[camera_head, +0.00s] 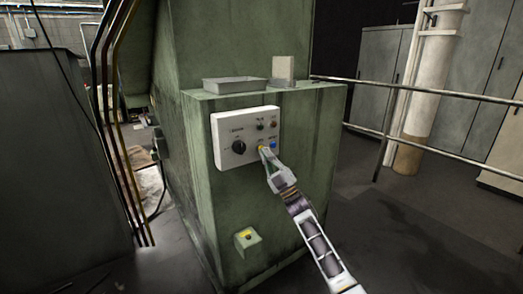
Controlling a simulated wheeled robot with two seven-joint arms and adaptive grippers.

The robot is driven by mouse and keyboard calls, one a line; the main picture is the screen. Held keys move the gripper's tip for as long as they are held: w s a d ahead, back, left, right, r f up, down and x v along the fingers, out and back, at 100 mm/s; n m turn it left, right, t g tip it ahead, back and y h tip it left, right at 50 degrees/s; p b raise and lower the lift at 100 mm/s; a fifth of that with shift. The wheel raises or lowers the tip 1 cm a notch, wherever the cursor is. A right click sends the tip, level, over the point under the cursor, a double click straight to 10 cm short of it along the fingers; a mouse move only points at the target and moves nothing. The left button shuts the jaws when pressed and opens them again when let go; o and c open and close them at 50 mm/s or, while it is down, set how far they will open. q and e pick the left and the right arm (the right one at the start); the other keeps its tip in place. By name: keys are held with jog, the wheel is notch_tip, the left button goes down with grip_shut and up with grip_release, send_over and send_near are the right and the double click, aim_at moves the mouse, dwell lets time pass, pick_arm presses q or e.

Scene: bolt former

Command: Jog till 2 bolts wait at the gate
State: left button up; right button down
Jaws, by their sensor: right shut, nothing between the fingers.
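A white control panel (232,140) is fixed to the front of the green machine (215,190). It carries a black rotary knob (239,147), small dark and red buttons along its upper right, and a blue button (274,144) at its lower right. My right gripper (264,151) is shut and empty, with its tips at the panel's lower right, beside the blue button. My left gripper is not in view. No bolts or gate can be made out.
A grey metal tray (235,85) and a small pale block (284,68) stand on the machine's top ledge. A small green box with a yellow button (247,236) sits low on the front. A metal railing (440,95) runs at right. The floor at right is clear.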

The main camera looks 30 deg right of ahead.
jog(key=shift+w+b, duration=0.3)
jog(key=shift+w, duration=0.55)
dwell(1.4)
jog(key=shift+s, duration=0.15)
dwell(2.4)
jog(key=shift+s+p, duration=0.4)
jog(key=shift+s, duration=0.45)
jog(key=s+p, duration=0.1)
jog(key=s, duration=0.1)
jog(key=s+p, duration=0.1)
jog(key=s, duration=0.1)
jog(key=shift+s+d, duration=0.2)
jog(key=shift+s, duration=0.15)
jog(key=shift+w, duration=0.1)
dwell(0.7)
